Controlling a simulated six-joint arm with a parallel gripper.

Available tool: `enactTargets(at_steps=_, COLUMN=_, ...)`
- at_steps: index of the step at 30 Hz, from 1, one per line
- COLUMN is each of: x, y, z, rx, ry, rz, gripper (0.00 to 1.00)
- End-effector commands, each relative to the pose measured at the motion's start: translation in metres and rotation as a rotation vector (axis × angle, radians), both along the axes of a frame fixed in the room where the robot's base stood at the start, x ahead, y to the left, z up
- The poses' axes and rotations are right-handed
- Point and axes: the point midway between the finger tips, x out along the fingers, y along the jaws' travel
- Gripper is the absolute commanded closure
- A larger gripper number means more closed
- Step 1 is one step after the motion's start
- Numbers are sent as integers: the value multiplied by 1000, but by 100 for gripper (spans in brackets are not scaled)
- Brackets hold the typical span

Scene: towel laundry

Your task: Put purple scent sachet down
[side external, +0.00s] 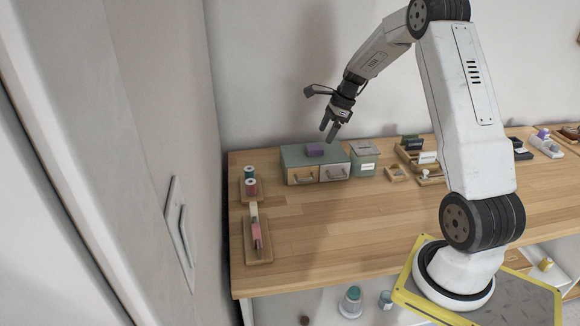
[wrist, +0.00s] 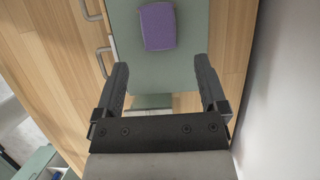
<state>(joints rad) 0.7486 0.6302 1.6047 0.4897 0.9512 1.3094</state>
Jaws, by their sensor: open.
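The purple scent sachet (side external: 315,150) lies flat on top of a green drawer box (side external: 295,159) at the back left of the table. In the wrist view the sachet (wrist: 158,26) rests on the green top (wrist: 185,70), ahead of my fingers and apart from them. My gripper (side external: 329,135) is open and empty, above the box and a little to the right of the sachet. It also shows in the wrist view (wrist: 160,75) with its two fingers wide apart over the green top.
The box has two drawers with handles (side external: 304,177). Thread spools (side external: 250,180) on a wooden tray stand at the left. Small wooden holders (side external: 410,152) stand further right. The table's front middle (side external: 320,220) is clear.

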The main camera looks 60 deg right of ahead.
Motion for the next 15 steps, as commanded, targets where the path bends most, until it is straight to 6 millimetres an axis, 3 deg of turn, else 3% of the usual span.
enactTargets(at_steps=9, x=-14, y=-15, z=48, rx=-2, ry=-2, rz=-2, gripper=8)
enactTargets(at_steps=15, x=-19, y=-19, z=64, rx=-1, ry=1, rz=0, gripper=8)
